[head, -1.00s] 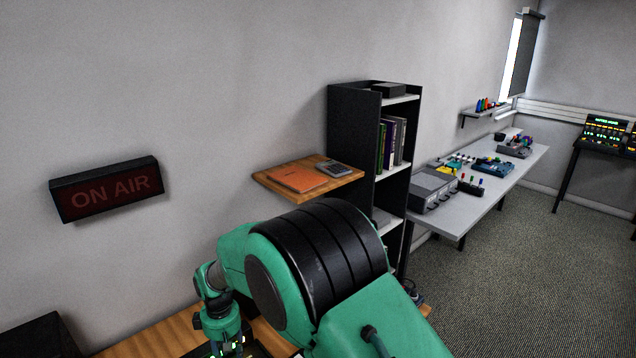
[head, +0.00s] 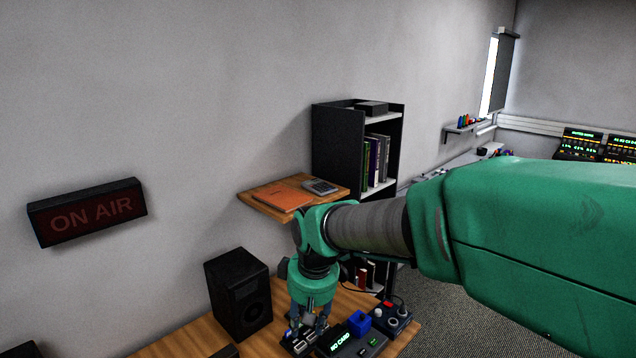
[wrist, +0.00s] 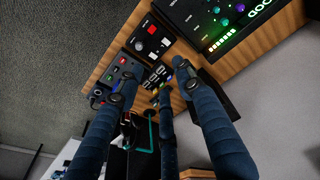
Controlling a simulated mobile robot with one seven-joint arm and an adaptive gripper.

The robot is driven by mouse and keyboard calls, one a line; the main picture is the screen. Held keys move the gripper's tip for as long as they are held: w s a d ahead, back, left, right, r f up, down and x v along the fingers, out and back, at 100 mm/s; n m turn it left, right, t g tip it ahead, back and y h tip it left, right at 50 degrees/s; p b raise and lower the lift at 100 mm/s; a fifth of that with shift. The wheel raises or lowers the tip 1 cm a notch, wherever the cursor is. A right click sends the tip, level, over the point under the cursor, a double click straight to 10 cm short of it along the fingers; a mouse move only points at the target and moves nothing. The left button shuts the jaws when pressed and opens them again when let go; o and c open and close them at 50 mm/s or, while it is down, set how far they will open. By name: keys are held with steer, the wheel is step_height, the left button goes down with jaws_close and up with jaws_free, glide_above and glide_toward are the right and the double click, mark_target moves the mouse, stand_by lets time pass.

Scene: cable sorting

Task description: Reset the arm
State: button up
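My green arm reaches in from the right in the head view and bends down at the wrist over the wooden desk (head: 185,345). My gripper (head: 308,330) points down just above the devices at the desk's front part. In the wrist view my gripper (wrist: 150,85) shows dark blue fingers spread wide apart. It looks open, with nothing held between the fingertips. Below it in the wrist view are small dark devices (wrist: 122,75) with buttons and ports on the desk.
A black speaker (head: 240,292) stands left of my gripper. A device with a lit display (head: 338,340), a blue block (head: 359,321) and a control box (head: 392,316) lie to its right. A wooden wall shelf (head: 262,205) and a black bookcase (head: 338,150) stand behind. The wall carries an ON AIR sign (head: 88,212).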

steer(key=s+d+r+m+t, duration=0.1)
steer(key=s+d+r+m, duration=0.1)
steer(key=s+d+r, duration=0.35)
steer(key=s+d+r+m+t, duration=0.1)
steer(key=s+d+r+m, duration=0.15)
steer(key=s+d, duration=0.5)
steer(key=s+d+m+t+h, duration=0.1)
steer(key=s+d+m, duration=0.2)
steer(key=s+d, duration=0.7)
steer(key=shift+s+d+r+t, duration=0.2)
steer(key=shift+s+d+t, duration=0.1)
steer(key=shift+s, duration=0.15)
steer(key=shift+w+a, duration=0.1)
stand_by(0.6)
